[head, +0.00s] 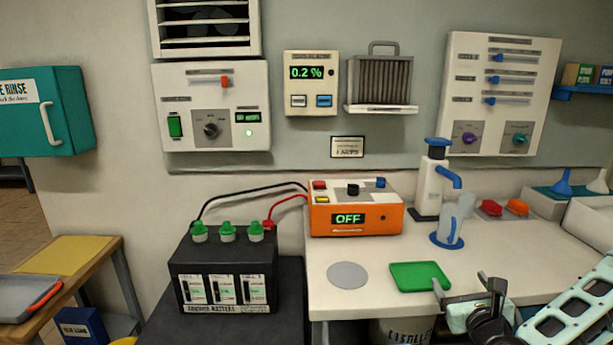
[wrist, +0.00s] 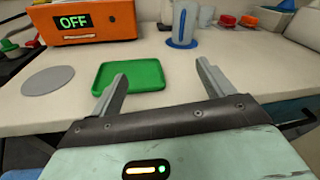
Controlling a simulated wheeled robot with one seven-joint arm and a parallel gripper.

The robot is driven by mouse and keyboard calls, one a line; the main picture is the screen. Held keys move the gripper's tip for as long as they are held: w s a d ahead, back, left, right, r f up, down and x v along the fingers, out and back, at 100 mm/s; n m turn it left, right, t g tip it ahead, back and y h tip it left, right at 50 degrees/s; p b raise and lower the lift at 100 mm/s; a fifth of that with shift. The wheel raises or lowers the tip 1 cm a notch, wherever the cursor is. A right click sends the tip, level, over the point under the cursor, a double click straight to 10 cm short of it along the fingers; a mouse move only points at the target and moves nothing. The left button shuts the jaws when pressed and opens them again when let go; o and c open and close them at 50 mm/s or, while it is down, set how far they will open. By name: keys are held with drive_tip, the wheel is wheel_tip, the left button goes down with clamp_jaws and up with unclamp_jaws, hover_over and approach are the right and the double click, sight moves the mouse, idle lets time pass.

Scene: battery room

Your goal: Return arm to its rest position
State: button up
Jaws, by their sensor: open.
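My gripper (head: 468,289) is at the front edge of the white bench, at the lower right of the head view. In the wrist view my gripper (wrist: 159,82) has its two fingers spread wide, with nothing between them. The green tray (head: 420,276) lies flat and empty on the bench, just beyond and left of the fingers; it also shows in the wrist view (wrist: 130,76). My arm comes in from the right edge of the head view.
An orange charger (head: 355,218) reading OFF stands on the bench, its leads on a black battery (head: 225,265) at left. A clear jug (head: 447,228) on a blue base and a pump bottle (head: 430,185) stand behind the tray. A grey disc (head: 347,275) lies left of it.

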drive_tip(key=s+a+f+n+g+y, duration=0.1)
drive_tip(key=s+a+n+g+y, duration=0.25)
drive_tip(key=a+n, duration=0.65)
drive_tip(key=s+a+f+n+g+y, duration=0.1)
drive_tip(key=s+a+n+g+y, duration=0.3)
drive_tip(key=a+n, duration=0.7)
drive_tip(key=s+d+r+n+g+h, duration=0.1)
drive_tip(key=s+r+n+g, duration=0.3)
drive_tip(key=s+n, duration=0.6)
drive_tip(key=s+d+r+n+g+h, duration=0.1)
drive_tip(key=s+r+n+g+h, duration=0.3)
drive_tip(key=s+r+n, duration=0.3)
drive_tip(key=s+n+g, duration=0.1)
drive_tip(key=s+n, duration=0.3)
drive_tip(key=shift+s+d+r, duration=0.25)
drive_tip(key=shift+d+r, duration=0.05)
drive_tip(key=shift+d, duration=0.1)
